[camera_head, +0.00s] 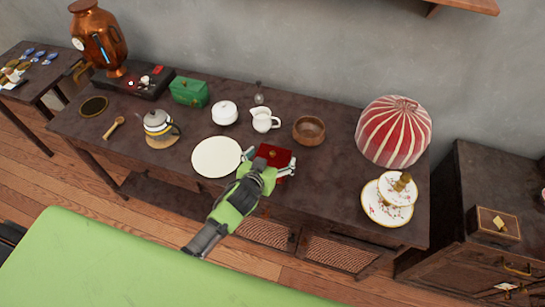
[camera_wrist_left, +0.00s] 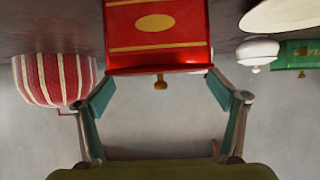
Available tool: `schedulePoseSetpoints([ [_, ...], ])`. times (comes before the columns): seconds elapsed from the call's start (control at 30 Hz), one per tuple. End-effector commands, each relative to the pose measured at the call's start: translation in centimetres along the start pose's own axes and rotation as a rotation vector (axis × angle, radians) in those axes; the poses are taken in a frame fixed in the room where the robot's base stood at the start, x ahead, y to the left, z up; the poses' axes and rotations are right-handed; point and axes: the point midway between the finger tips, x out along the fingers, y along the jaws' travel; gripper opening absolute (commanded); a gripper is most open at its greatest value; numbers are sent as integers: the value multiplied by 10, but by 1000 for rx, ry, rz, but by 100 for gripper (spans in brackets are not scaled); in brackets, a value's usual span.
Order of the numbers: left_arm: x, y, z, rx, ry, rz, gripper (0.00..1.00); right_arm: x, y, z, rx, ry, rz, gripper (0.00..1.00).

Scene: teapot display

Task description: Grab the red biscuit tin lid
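The red biscuit tin (camera_head: 273,152) stands on the dark sideboard, partly hidden by my left gripper (camera_head: 270,162). In the left wrist view, which is upside down, the tin (camera_wrist_left: 155,28) shows gold bands and a gold oval. Its red lid (camera_wrist_left: 135,69) is seen nearly edge-on, with a small brass knob (camera_wrist_left: 160,82). My left gripper (camera_wrist_left: 161,78) is open, its teal finger pads spread on either side of the lid and knob. I cannot tell whether the pads touch the lid. My right gripper is not in view.
A white plate (camera_head: 216,157) lies just left of the tin. A white jug (camera_head: 263,121) and wooden bowl (camera_head: 308,130) stand behind it. A red-and-white striped dome (camera_head: 393,132) and a tiered stand (camera_head: 387,213) are to the right. A green box (camera_head: 188,91) stands further left.

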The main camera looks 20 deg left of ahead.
Motion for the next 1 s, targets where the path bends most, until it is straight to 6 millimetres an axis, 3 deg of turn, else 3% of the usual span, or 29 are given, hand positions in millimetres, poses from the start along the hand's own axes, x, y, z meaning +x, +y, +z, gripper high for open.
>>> schedulePoseSetpoints([
  [0.03,0,0,0,0,0,0,69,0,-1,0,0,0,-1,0],
  [0.1,0,0,0,0,0,0,55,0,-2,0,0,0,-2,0],
  [0.47,-1,0,-1,-1,0,0,55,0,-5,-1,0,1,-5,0],
  [0.67,-7,0,-13,-1,3,0,55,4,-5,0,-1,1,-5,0],
  [0.77,-14,0,-27,-1,6,0,55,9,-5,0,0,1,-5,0],
  [1.0,-60,-42,-65,4,6,-3,55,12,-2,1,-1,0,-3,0],
])
